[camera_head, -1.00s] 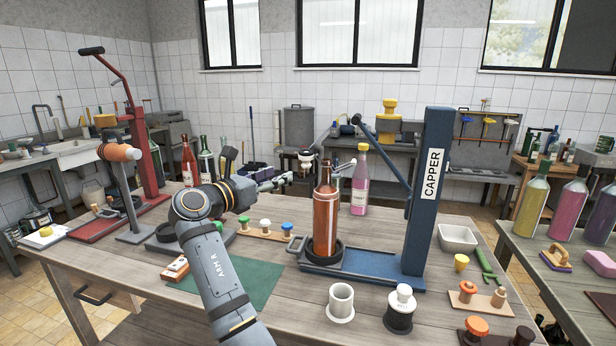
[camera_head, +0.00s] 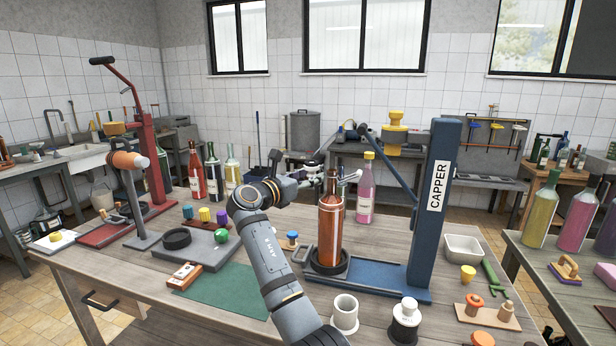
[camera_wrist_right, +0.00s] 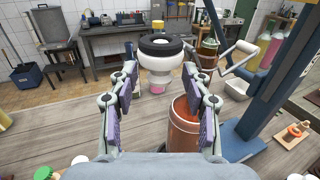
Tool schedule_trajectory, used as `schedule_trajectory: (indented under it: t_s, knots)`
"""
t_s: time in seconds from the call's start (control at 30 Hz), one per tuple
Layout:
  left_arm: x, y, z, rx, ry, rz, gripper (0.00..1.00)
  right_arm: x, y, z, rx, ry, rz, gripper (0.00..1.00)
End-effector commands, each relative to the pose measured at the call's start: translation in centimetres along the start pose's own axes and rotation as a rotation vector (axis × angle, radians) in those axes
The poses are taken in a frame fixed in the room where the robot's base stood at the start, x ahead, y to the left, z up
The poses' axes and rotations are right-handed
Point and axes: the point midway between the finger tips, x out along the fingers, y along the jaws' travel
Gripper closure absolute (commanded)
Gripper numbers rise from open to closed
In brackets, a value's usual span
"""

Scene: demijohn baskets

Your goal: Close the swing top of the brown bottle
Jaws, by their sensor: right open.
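The brown bottle (camera_head: 331,232) stands upright on the blue capper's base. Its neck (camera_wrist_right: 208,48) shows in the right wrist view, partly behind a finger of mine. The swing top's white stopper with a black ring (camera_wrist_right: 160,60) is off the mouth, to the left of the neck. A pale wire lever (camera_wrist_right: 238,56) sticks out to the right of the neck. My right gripper (camera_head: 308,175) is at neck height, just left of the bottle. In the right wrist view it (camera_wrist_right: 160,82) is open, and the stopper appears between its fingertips; I cannot tell whether they touch it. My left gripper is not in view.
The blue capper post (camera_head: 434,215) and its lever stand right of the bottle. A pink bottle (camera_head: 366,195) stands behind it. A white cup (camera_head: 344,313) and a stoppered black jar (camera_head: 404,322) are in front. A green mat (camera_head: 225,292) lies at left.

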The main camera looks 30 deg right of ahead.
Motion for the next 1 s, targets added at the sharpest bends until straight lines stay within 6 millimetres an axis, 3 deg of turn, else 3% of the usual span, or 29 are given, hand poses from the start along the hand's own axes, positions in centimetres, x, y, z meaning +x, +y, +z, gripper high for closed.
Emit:
schedule_trajectory:
  t_s: [0.1, 0.47, 1.0]
  knots:
    - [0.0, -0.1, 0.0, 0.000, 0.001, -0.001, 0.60, 0.0, 0.0, 0.0, 0.000, 0.000, 0.000, 0.53]
    - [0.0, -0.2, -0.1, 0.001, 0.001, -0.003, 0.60, -0.1, 0.0, 0.0, 0.000, 0.000, 0.000, 1.00]
    - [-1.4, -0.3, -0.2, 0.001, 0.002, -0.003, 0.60, -0.2, 0.3, 0.6, 0.077, 0.033, 0.001, 1.00]
